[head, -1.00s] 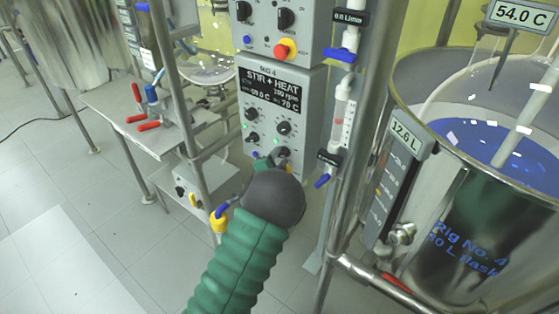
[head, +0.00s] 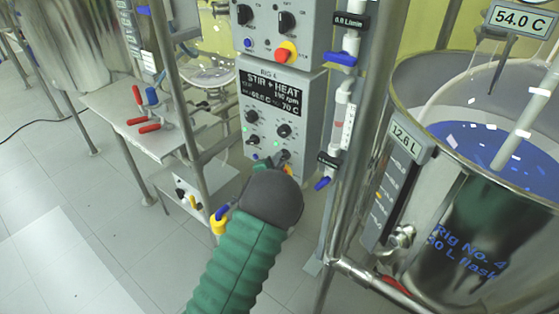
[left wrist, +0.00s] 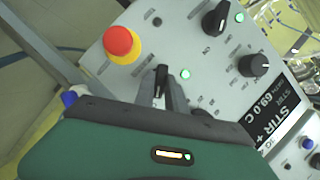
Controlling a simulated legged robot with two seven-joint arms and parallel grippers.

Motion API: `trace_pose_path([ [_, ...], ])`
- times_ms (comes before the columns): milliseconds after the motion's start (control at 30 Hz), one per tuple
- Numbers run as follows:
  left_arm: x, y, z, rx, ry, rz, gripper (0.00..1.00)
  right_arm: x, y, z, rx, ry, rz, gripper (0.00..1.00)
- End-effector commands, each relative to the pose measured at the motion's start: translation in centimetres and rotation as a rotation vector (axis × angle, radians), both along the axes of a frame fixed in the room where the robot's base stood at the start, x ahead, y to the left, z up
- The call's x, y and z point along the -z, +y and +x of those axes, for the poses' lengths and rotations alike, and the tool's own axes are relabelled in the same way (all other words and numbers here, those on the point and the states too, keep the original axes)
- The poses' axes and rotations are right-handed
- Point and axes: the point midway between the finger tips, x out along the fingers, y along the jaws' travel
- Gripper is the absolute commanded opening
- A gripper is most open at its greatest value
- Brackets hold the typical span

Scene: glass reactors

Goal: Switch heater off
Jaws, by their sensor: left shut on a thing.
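The grey stir and heat box (head: 312,120) of Rig 4 stands in the middle of the head view, with a lit black display (head: 270,90). Several black knobs sit below the display. My left gripper (head: 272,163) is at the lower part of this panel. In the left wrist view, my left gripper (left wrist: 163,92) is shut on a black knob (left wrist: 161,77) beside a lit green lamp (left wrist: 185,74). A red stop button (left wrist: 119,40) with a yellow collar is close by. My wrist hides the panel's lower part in the head view. My right gripper is out of view.
A second control box (head: 262,28) is above. A steel post (head: 375,130) and blue-handled valves (head: 342,58) are to the right, then a steel vessel (head: 480,240). A metal table (head: 110,100) with red-handled clamps is left. The floor (head: 100,220) at lower left is clear.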

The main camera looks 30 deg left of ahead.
Motion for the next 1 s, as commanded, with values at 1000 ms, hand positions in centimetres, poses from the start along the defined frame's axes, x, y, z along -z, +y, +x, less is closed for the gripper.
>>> trace_pose_path([
  [1000, -0.5, 0.4, -0.1, -0.002, 0.070, -0.813, 0.00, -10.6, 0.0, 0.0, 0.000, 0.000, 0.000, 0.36],
])
